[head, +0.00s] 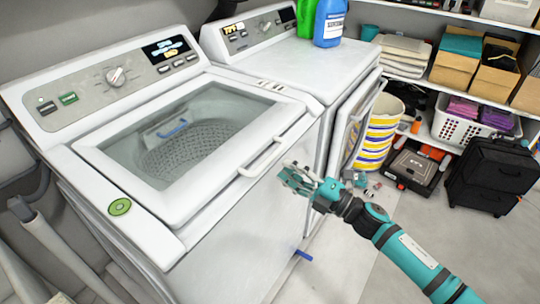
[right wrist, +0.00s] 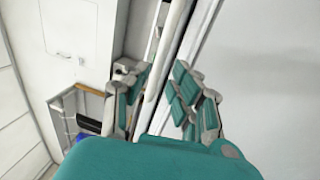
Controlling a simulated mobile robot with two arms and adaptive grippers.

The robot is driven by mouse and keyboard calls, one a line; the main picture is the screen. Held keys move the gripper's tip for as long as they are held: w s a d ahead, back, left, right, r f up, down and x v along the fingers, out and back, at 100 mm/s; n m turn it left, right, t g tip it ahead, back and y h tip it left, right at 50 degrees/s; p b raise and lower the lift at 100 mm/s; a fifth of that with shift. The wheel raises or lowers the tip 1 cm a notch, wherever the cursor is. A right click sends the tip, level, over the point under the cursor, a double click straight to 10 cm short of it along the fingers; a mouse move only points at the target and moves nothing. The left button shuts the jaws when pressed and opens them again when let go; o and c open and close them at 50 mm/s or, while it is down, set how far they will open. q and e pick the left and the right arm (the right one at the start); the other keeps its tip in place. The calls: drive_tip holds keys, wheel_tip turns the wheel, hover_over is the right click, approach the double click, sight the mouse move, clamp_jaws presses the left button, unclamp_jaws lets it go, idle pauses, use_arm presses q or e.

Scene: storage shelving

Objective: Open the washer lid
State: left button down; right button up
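The white washer (head: 215,245) stands at the left with its control panel at the back. Its lid (head: 185,208) lies shut, and the drum shows through the lid's glass. A white handle (head: 262,158) sits along the lid's front edge. My right gripper (head: 291,177) is open just to the right of the handle, in front of the washer; contact cannot be told. In the right wrist view, its teal-padded fingers (right wrist: 162,100) are apart, with a pale bar or edge behind the gap. My left gripper is out of view.
A white dryer (head: 290,62) stands beside the washer, with a panel (head: 362,122) standing out at its front. A blue bottle (head: 329,22) is on top. A striped basket (head: 378,135), black suitcase (head: 492,175) and shelves fill the right.

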sight(270, 156)
drive_tip(key=x, duration=0.6)
drive_tip(key=shift+a+p, duration=0.1)
drive_tip(key=shift+p, duration=0.2)
drive_tip(key=shift+c, duration=0.3)
clamp_jaws()
drive_tip(key=shift+w+a+f, duration=0.1)
